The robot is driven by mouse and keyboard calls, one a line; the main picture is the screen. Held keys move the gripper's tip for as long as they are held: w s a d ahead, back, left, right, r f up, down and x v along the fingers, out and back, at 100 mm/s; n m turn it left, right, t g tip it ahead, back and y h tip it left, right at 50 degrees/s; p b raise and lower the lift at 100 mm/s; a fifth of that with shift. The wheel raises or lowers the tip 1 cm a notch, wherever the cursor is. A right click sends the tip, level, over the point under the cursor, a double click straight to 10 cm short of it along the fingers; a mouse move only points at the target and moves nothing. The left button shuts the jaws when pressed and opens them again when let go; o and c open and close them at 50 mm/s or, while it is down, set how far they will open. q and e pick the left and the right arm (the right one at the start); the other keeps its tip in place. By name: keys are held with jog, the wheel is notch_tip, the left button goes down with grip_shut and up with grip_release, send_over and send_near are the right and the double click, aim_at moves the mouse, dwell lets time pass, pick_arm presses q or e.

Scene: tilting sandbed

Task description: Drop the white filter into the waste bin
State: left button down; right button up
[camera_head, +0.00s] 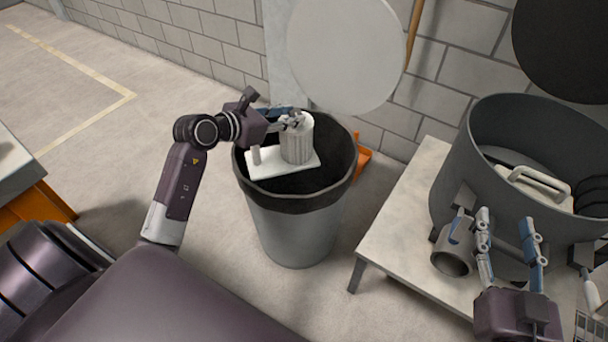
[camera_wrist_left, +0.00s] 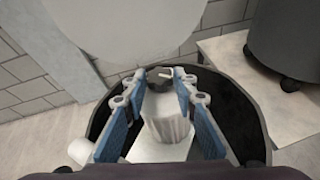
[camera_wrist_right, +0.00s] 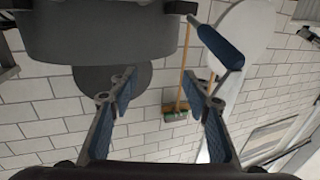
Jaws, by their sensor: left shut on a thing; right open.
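The white filter (camera_head: 297,143), a ribbed cylinder on a flat white plate (camera_head: 284,165), is over the open mouth of the waste bin. My left gripper (camera_head: 292,121) is shut on the filter near its top. In the left wrist view the filter (camera_wrist_left: 166,130) sits between the two blue-padded fingers. The waste bin (camera_head: 300,228) is grey with a black liner over its rim. The liner also shows in the left wrist view (camera_wrist_left: 240,112). My right gripper (camera_head: 508,245) is open and empty in front of the large grey drum.
A large open grey drum (camera_head: 455,165) stands on a pale low table (camera_head: 400,215) right of the bin, with a pipe stub (camera_head: 452,258) on its side. A round white lid (camera_head: 343,52) rises behind the bin. A broom (camera_wrist_right: 176,112) leans on the block wall.

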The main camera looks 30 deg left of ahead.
jog(key=shift+a+r+y, duration=0.15)
jog(key=shift+r+y, duration=0.15)
jog(key=shift+r, duration=0.35)
pick_arm(q)
jog(key=c, duration=1.6)
grip_release()
jog(key=shift+o, duration=0.5)
jog(key=shift+f, duration=0.2)
jog(key=v, duration=1.2)
jog(key=shift+r, duration=0.1)
